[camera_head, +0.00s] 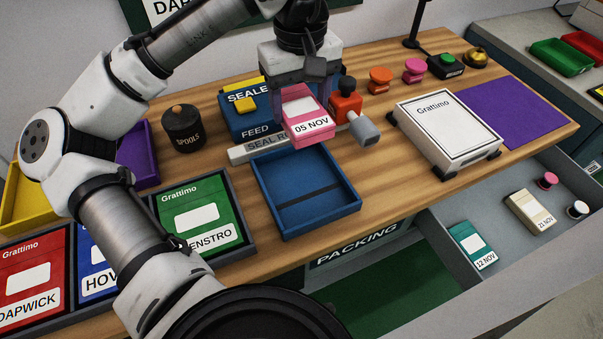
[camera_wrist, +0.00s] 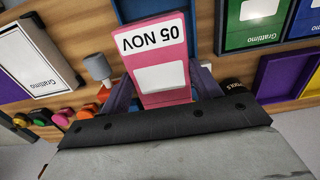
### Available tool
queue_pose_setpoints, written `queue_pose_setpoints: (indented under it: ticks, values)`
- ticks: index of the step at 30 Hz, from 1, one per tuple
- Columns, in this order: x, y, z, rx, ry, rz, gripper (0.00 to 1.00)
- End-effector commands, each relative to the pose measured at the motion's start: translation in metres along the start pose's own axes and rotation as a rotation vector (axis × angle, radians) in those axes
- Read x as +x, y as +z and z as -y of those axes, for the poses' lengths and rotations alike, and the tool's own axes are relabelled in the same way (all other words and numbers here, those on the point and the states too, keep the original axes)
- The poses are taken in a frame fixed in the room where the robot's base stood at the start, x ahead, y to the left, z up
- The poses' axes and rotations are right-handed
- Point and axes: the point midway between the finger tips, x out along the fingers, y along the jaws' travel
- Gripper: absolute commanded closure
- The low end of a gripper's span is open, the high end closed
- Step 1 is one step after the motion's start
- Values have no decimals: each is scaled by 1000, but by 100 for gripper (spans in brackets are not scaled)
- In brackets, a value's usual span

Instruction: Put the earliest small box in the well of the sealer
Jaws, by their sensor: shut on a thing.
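My gripper (camera_head: 300,100) is shut on a pink small box (camera_head: 305,113) labelled 05 NOV and holds it above the bench. The pink box also fills the middle of the wrist view (camera_wrist: 158,60), between the two fingers. The blue sealer (camera_head: 248,108), marked SEALER and FEED, stands behind and left of the box, partly hidden by it. In the open drawer lie a teal small box (camera_head: 472,245) labelled 12 NOV and a cream small box (camera_head: 529,211) labelled 21 NOV.
An orange-red part with a grey knob (camera_head: 366,130) stands just right of the held box. A white Grattimo box on a scale-like stand (camera_head: 448,128) is further right. A black SPOOLS pot (camera_head: 183,128) and trays of Grattimo boxes (camera_head: 196,212) are at left.

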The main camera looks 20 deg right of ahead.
Motion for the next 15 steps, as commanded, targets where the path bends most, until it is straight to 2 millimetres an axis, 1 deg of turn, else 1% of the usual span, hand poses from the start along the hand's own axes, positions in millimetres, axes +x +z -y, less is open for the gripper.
queue_pose_setpoints:
  ticks: [1,9,12,15]
  values:
    - [14,1,1,0,-2,5,62]
    - [87,0,2,0,-1,4,62]
    - [110,0,2,-1,-1,4,62]
    - [128,0,1,0,-1,3,62]
